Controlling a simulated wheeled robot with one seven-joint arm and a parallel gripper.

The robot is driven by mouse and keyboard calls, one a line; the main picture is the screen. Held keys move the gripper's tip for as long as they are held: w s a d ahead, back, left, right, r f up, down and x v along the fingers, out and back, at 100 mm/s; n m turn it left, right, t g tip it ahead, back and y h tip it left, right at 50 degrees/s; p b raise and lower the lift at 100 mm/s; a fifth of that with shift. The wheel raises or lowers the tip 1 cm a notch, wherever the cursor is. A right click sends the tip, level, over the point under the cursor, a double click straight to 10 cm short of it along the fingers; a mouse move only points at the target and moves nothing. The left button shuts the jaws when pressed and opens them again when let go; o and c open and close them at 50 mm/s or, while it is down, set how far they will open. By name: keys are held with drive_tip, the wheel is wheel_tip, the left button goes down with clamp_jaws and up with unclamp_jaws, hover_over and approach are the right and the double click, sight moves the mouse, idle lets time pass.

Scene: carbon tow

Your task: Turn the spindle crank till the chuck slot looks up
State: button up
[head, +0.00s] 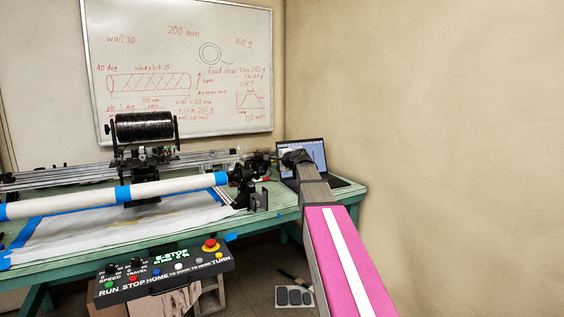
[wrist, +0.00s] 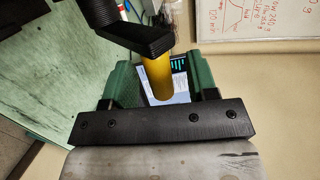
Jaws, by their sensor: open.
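In the wrist view a yellow crank handle (wrist: 157,78) hangs from a black crank arm (wrist: 135,35). My gripper (wrist: 163,75) is open, with one green finger on each side of the handle. Gaps show between the handle and both fingers, so it is not clamped. In the head view the dark spindle head with its chuck (head: 245,187) stands at the right end of the white tube. My gripper (head: 292,158) is small there, at the far end of my arm, and the handle cannot be made out. I cannot make out the chuck slot or which way it faces.
A white tube with blue tape (head: 165,187) runs left from the spindle above the green table (head: 281,214). An open laptop (head: 315,155) stands behind my gripper. A control panel with a red stop button (head: 210,246) is in front. A whiteboard (head: 180,60) hangs behind.

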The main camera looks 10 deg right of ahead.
drive_tip(key=shift+x, duration=1)
clamp_jaws()
drive_tip(key=shift+s, duration=0.1)
